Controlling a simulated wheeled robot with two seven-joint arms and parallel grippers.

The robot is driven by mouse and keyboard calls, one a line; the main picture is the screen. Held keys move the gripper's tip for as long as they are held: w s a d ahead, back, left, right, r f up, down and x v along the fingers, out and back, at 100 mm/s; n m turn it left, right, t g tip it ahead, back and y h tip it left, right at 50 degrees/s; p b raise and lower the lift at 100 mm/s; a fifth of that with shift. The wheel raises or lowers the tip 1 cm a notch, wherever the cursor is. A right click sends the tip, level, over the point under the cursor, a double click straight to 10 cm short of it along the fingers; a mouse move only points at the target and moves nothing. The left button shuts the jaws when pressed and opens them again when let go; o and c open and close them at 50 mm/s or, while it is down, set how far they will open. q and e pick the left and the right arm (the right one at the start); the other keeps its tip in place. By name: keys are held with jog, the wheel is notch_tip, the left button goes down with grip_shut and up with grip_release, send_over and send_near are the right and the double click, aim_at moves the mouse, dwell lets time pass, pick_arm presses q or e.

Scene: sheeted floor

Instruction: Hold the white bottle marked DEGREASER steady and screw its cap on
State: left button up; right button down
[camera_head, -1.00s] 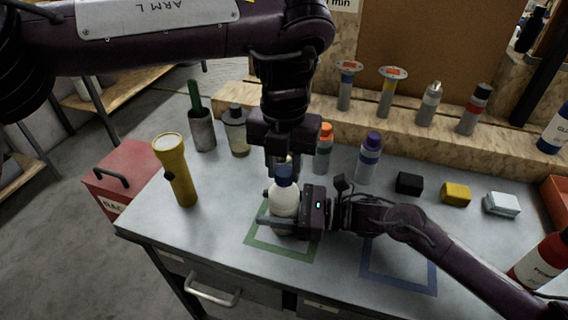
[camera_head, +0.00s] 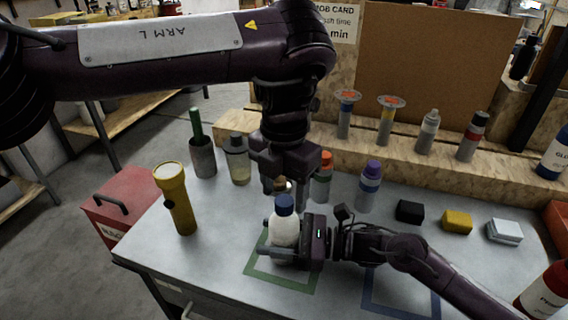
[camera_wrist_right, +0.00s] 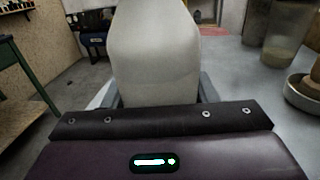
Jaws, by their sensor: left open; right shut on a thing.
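The white bottle (camera_head: 284,231) stands upright at the green square outline (camera_head: 252,268) on the bench; no marking is readable on it. A dark blue cap (camera_head: 285,202) sits on its top; how tightly it is seated cannot be told. My right gripper (camera_head: 283,250) is shut around the bottle's lower body from the right. In the right wrist view the bottle's pale body (camera_wrist_right: 155,55) rises between the fingers. My left gripper (camera_head: 285,192) points down over the cap, its fingers open and spread either side of it; contact cannot be told.
A yellow flashlight (camera_head: 178,200) stands to the left. A grey cup (camera_head: 202,158), a jar (camera_head: 238,162), an orange-capped bottle (camera_head: 323,180) and a purple-capped bottle (camera_head: 368,188) stand behind. Small blocks (camera_head: 457,222) lie to the right. A blue outline (camera_head: 372,295) is partly under my right arm.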

pick_arm(q)
notch_tip(320, 180, up, 11)
jog(key=shift+f, duration=0.2)
pick_arm(e)
jog(key=shift+c, duration=2.4)
grip_release()
jog(key=shift+d+f, duration=0.1)
jog(key=shift+d, duration=0.3)
jog(key=d, duration=0.2)
jog(key=d+b, duration=0.1)
jog(key=d, duration=0.1)
jog(key=s+d+b, duration=0.1)
jog(key=d, duration=0.1)
jog(key=shift+d, duration=0.15)
pick_arm(q)
notch_tip(320, 180, down, 2)
jog(key=shift+f, duration=0.1)
pick_arm(e)
jog(key=shift+d, duration=0.3)
